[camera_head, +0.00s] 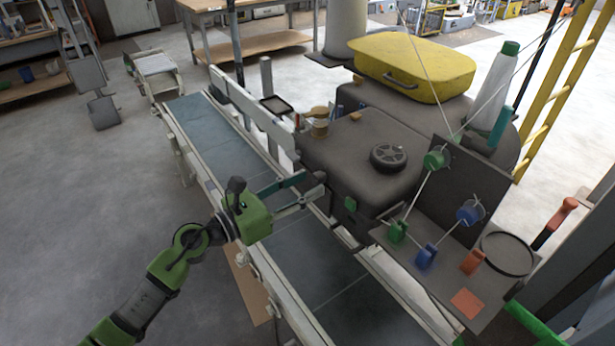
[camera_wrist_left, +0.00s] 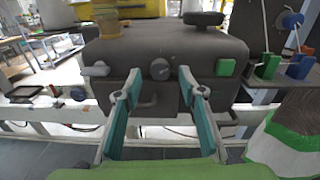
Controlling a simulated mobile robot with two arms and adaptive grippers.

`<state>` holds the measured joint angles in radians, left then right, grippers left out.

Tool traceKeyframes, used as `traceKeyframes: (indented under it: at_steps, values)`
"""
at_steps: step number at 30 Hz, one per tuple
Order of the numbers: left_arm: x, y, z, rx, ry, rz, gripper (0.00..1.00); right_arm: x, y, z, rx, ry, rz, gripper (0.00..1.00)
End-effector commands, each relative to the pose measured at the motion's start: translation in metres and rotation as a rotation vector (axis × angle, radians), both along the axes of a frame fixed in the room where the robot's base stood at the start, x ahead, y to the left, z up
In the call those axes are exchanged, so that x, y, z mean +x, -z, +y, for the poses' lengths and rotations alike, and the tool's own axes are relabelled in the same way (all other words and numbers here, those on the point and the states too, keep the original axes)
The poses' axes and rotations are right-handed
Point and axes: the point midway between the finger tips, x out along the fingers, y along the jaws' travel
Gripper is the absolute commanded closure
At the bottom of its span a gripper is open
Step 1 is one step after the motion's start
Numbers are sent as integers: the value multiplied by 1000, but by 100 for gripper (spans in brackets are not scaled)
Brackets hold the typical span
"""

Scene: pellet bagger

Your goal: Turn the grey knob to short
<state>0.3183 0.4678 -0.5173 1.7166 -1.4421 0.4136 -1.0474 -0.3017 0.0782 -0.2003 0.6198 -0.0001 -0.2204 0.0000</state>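A round dark grey knob (camera_wrist_left: 160,69) sits on the front face of the dark machine (camera_wrist_left: 205,45) in the left wrist view. To its left on the same face is a light grey handle-like knob (camera_wrist_left: 97,69). I cannot tell which is the task's knob, and no "short" marking is readable. My left gripper (camera_wrist_left: 160,82) is open and empty, its teal fingers on either side of the dark knob in the picture. Contact cannot be told. In the head view my left gripper (camera_head: 314,184) reaches across the conveyor toward the machine; the knobs are not clear there. My right gripper is not in view.
A green block-like control (camera_wrist_left: 226,67) is right of the dark knob. A conveyor (camera_head: 335,275) with pale rails runs beneath my left arm. A panel with coloured spools (camera_head: 468,213) stands right.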

Motion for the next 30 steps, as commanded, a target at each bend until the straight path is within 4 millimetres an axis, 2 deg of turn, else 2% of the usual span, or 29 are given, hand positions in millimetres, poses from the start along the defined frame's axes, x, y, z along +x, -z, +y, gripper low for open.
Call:
traceKeyframes:
  at_steps: [4, 13, 14, 15, 18, 30]
  values:
    - [6, -1, -9, -1, 1, 2, 63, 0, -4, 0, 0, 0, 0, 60]
    - [8, 0, -10, -1, 1, 1, 63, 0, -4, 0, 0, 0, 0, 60]
    - [8, 0, -10, -1, 1, 1, 68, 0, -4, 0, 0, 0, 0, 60]
    - [8, 0, -10, -1, 1, 1, 79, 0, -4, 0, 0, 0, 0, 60]
    - [8, 0, -10, -1, 1, 1, 100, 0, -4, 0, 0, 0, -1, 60]
    - [8, -1, -10, -27, -1, 38, 100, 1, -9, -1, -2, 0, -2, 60]
